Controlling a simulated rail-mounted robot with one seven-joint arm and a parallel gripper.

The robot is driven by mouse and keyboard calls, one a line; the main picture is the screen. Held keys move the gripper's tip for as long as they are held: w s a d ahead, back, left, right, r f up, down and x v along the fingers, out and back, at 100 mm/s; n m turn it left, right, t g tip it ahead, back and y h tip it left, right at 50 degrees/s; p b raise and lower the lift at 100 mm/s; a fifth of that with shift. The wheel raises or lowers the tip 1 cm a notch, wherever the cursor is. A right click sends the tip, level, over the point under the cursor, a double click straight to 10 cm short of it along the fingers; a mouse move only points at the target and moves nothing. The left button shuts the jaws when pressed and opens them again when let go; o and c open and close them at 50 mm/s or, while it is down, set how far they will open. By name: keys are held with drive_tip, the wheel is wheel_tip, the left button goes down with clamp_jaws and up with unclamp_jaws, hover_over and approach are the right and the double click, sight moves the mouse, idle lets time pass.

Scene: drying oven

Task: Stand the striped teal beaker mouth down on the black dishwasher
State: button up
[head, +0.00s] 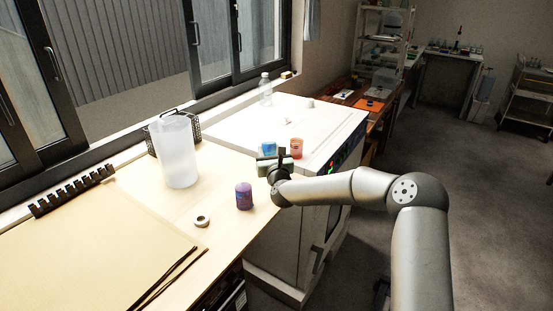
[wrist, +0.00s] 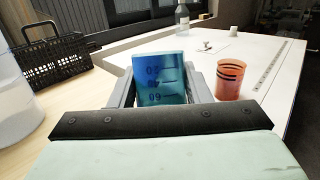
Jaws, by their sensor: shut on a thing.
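My gripper (wrist: 165,88) is shut on the teal-blue beaker (wrist: 158,75), with one grey finger on each side of it. In the head view the beaker (head: 269,148) shows just above my gripper (head: 278,157), at the near edge of the white appliance (head: 245,123). The beaker's lower edge is hidden, so I cannot tell whether it touches the top. A black appliance front (head: 232,292) shows low under the wooden counter.
An orange beaker with black stripes (wrist: 230,80) stands close right of the held one. A clear bottle (head: 265,90) stands farther back. On the wooden counter are a frosted container (head: 175,152), a purple cup (head: 244,196), a tape roll (head: 202,221) and a black basket (wrist: 48,60).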

drive_tip(key=shift+s+f+b, duration=0.1)
drive_tip(key=shift+b, duration=0.6)
wheel_tip(320, 180, down, 5)
drive_tip(key=b, duration=0.6)
drive_tip(key=shift+f+b, duration=0.1)
drive_tip(key=shift+b, duration=0.35)
drive_tip(key=shift+f+b, duration=0.3)
drive_tip(key=shift+b, duration=0.3)
drive_tip(key=o, duration=1.1)
